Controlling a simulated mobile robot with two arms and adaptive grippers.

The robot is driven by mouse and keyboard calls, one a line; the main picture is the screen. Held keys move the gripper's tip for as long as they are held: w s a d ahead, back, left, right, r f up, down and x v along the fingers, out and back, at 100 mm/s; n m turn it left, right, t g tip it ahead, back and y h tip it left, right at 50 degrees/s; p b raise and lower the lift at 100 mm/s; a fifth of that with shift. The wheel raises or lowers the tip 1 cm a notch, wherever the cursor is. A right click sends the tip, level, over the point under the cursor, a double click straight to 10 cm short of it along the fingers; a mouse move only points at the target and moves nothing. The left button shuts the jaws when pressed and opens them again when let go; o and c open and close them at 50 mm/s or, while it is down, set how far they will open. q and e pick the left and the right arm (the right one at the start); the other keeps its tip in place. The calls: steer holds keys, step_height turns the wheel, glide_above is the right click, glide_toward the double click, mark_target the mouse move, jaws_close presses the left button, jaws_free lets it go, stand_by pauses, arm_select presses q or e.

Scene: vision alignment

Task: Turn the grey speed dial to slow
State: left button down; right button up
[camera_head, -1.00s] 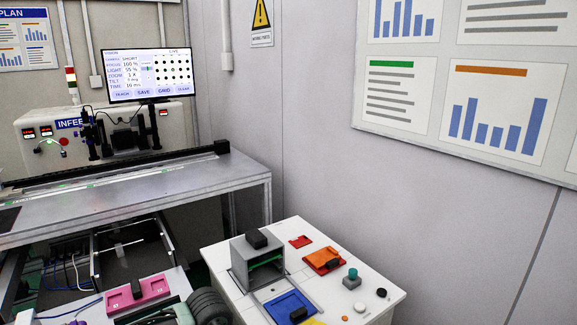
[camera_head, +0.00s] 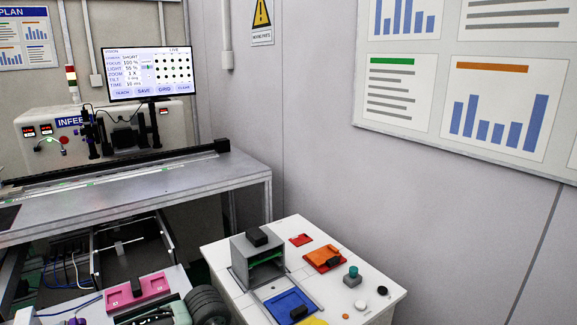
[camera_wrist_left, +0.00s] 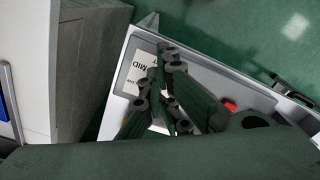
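The grey speed dial cannot be made out in either view. My right gripper is in neither view.
A red button (camera_wrist_left: 229,105) sits on the panel right of the fingers. In the head view a white table (camera_head: 222,268) holds a grey box (camera_head: 257,262), an orange block (camera_head: 323,258) and a blue tray (camera_head: 291,303). A monitor (camera_head: 148,73) stands behind the metal bench (camera_head: 150,190).

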arm_select(q)
steer(key=shift+a+r, duration=0.15)
steer(key=shift+r, duration=0.1)
steer(key=r+p, duration=0.1)
steer(key=r, duration=0.1)
steer(key=r+p, duration=0.2)
steer(key=r, duration=0.1)
steer(key=shift+s+d+r, duration=0.15)
steer(key=shift+d+r, duration=0.05)
